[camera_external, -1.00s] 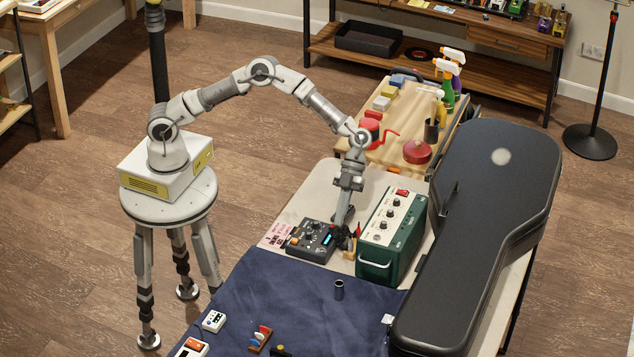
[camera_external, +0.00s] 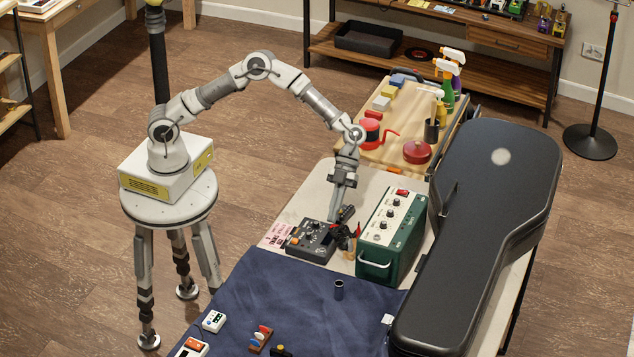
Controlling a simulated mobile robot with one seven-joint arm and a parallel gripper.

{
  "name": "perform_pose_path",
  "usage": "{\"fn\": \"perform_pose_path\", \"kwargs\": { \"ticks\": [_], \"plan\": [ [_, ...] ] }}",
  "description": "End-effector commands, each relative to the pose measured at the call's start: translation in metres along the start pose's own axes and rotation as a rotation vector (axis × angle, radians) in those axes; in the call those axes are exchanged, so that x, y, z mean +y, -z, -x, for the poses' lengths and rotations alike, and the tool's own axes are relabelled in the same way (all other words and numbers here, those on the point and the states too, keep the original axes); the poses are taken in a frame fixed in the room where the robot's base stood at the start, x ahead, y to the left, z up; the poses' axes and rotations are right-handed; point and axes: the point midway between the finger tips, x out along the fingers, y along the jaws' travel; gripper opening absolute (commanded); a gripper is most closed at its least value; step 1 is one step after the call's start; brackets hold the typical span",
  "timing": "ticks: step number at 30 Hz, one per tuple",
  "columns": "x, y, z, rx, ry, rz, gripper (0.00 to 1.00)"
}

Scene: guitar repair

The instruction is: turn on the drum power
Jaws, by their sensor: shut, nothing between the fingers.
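The drum machine (camera_external: 309,243) is a small black box with knobs and orange buttons. It lies on the table to the left of a green amplifier-like box (camera_external: 384,236). My gripper (camera_external: 338,230) points down at the right rear part of the drum machine. It is shut and empty. Its fingers hide part of the machine's top, including the small blue screen area. I cannot tell whether the fingertips touch the machine. The power switch is too small to make out.
The green box with a red switch stands close to the right of my gripper. A big black guitar case (camera_external: 480,220) lies further right. A pink paper (camera_external: 276,235) lies left of the drum machine. A dark blue cloth (camera_external: 270,290) covers the front. Bare table shows behind the machine.

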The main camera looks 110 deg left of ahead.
Motion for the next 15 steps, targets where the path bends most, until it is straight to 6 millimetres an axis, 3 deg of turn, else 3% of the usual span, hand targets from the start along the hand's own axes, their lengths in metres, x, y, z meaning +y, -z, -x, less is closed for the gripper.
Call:
{"fn": "perform_pose_path", "kwargs": {
  "ticks": [4, 15],
  "plan": [
    [0.002, 0.027, 0.027, 0.0, 0.007, -0.006, 0.0],
    [0.007, 0.024, 0.104, 0.001, 0.01, -0.004, 0.0]
  ]
}}
